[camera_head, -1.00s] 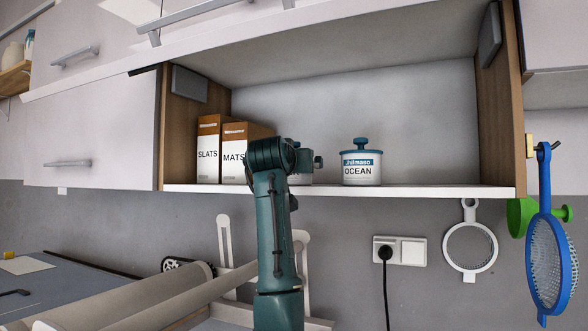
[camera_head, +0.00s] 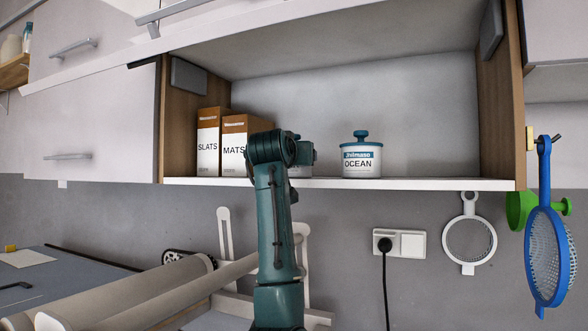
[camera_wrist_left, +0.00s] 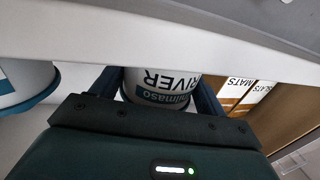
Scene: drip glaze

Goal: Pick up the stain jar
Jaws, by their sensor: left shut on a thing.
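A white jar labelled RIVER (camera_wrist_left: 165,84), with a blue band, sits between the fingers of my left gripper (camera_wrist_left: 157,92) in the left wrist view, where it appears upside down. The gripper is shut on it. In the head view my left gripper (camera_head: 304,152) is at the shelf, and my wrist hides most of this jar. A second white jar labelled OCEAN (camera_head: 361,163), with a blue lid and knob, stands upright on the shelf to the right. Part of another white and blue jar (camera_wrist_left: 24,82) shows at the left of the wrist view. My right gripper is not in view.
Two brown and white boxes, SLATS (camera_head: 208,148) and MATS (camera_head: 234,146), stand left of my gripper on the shelf (camera_head: 430,183). The shelf right of the OCEAN jar is clear. A raised cabinet door (camera_head: 330,25) hangs above. Blue and white sieves hang at lower right.

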